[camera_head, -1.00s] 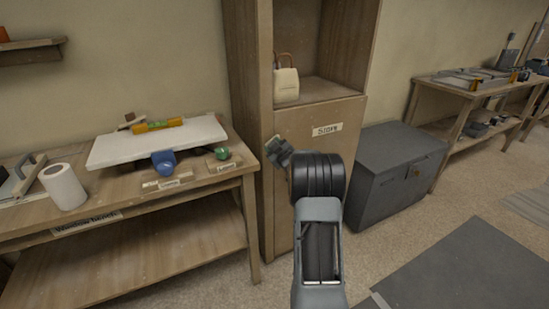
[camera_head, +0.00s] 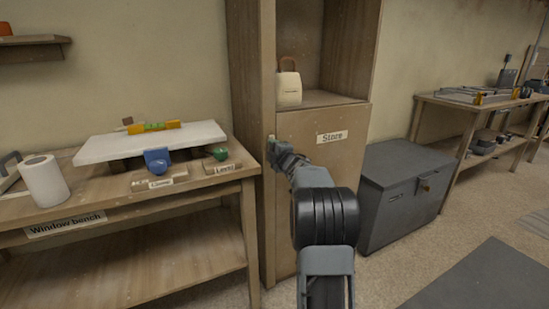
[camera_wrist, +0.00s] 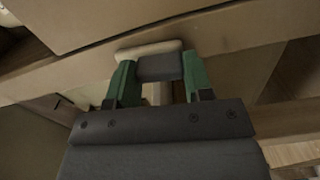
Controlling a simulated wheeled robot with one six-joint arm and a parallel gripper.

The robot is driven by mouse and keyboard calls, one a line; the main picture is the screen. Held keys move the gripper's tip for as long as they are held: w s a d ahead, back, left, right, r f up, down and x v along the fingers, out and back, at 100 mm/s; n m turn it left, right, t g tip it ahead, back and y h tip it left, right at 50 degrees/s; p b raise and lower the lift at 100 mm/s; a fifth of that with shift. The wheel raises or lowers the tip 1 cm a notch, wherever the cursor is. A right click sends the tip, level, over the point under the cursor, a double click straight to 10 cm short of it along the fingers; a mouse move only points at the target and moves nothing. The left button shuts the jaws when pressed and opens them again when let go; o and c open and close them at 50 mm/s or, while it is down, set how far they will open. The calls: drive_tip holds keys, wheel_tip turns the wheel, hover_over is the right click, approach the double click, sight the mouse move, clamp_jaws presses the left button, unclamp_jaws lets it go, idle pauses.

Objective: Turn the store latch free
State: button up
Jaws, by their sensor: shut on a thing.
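The store cupboard door (camera_head: 318,180) is a wooden panel with a "Store" label, below an open shelf. My gripper (camera_head: 272,146) is at the door's upper left edge, by the cupboard's upright. In the wrist view the two green fingers of my gripper (camera_wrist: 158,72) are shut on the store latch (camera_wrist: 160,67), of which a dark grey block shows between them. A pale bar (camera_wrist: 145,50) lies across just beyond the fingertips. In the head view the latch is mostly hidden by my gripper. The door looks closed.
A window bench (camera_head: 100,208) with a white board (camera_head: 150,142), a spirit level and a paper roll (camera_head: 45,180) stands close on the left. A grey chest (camera_head: 400,190) stands right of the cupboard. A pale bag (camera_head: 288,88) sits on the open shelf. Floor is clear at right.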

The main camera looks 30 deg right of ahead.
drive_tip(key=shift+a+n+b, duration=0.1)
drive_tip(key=shift+n+b, duration=0.35)
drive_tip(key=shift+n, duration=0.15)
drive_tip(key=o, duration=0.9)
drive_tip(key=s, duration=0.4)
drive_tip(key=s+a, duration=0.1)
drive_tip(key=s, duration=0.4)
drive_tip(key=s+a, duration=0.1)
drive_tip(key=s, duration=0.3)
drive_tip(key=shift+s+p, duration=0.3)
drive_tip(key=shift+p, duration=0.1)
